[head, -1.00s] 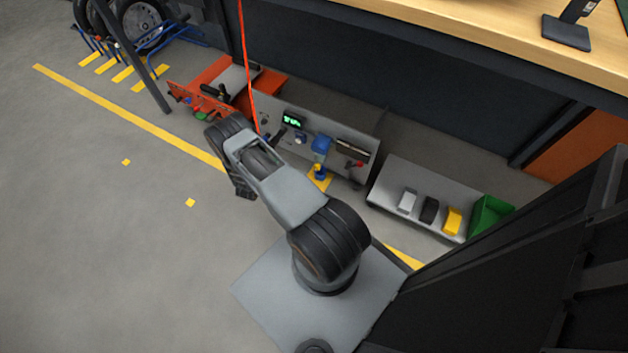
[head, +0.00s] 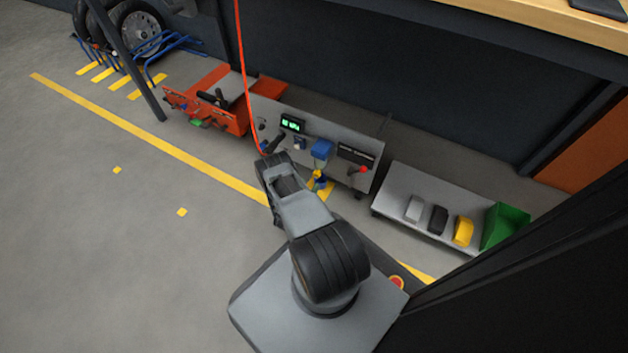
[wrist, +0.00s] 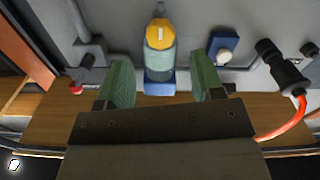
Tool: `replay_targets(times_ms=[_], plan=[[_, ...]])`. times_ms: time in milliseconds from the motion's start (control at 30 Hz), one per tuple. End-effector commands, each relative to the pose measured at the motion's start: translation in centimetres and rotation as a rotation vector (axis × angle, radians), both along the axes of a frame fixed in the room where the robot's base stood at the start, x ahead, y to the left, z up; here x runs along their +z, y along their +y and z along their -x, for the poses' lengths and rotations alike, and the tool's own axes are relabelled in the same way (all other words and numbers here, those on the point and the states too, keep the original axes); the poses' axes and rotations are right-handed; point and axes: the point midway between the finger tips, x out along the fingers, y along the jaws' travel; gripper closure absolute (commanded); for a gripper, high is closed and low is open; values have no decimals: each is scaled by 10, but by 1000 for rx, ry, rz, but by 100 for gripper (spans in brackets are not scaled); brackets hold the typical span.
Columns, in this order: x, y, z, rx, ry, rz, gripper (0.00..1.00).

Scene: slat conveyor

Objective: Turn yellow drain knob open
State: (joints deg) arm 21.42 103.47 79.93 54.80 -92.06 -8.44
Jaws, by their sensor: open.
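The yellow drain knob (wrist: 159,30) shows at the top middle of the wrist view, with a pale mark on its face. It sits at the end of a grey-green see-through bowl (wrist: 160,62), which joins a blue housing (wrist: 160,82). My gripper (wrist: 161,66) is open, with one green finger on each side of the bowl. The fingers look apart from the knob; how far they are in depth I cannot tell. In the head view the yellow knob (head: 317,174) is small below the blue housing (head: 321,149), and my arm stands left of it.
A blue box with a white button (wrist: 223,48) and a black connector on a red hose (wrist: 283,68) lie to the right in the wrist view. A red-tipped lever (wrist: 78,86) is at left. A grey bench (head: 399,220) holds several blocks and a green bin (head: 505,226).

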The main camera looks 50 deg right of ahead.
Motion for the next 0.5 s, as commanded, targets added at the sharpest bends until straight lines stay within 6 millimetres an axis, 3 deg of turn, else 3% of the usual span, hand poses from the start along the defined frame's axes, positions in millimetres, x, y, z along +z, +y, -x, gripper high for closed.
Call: replay_targets(times_ms=[200,500], plan=[[-2,-32,-8,-2,-3,0,39],[-1,-49,-12,1,1,-2,39]])
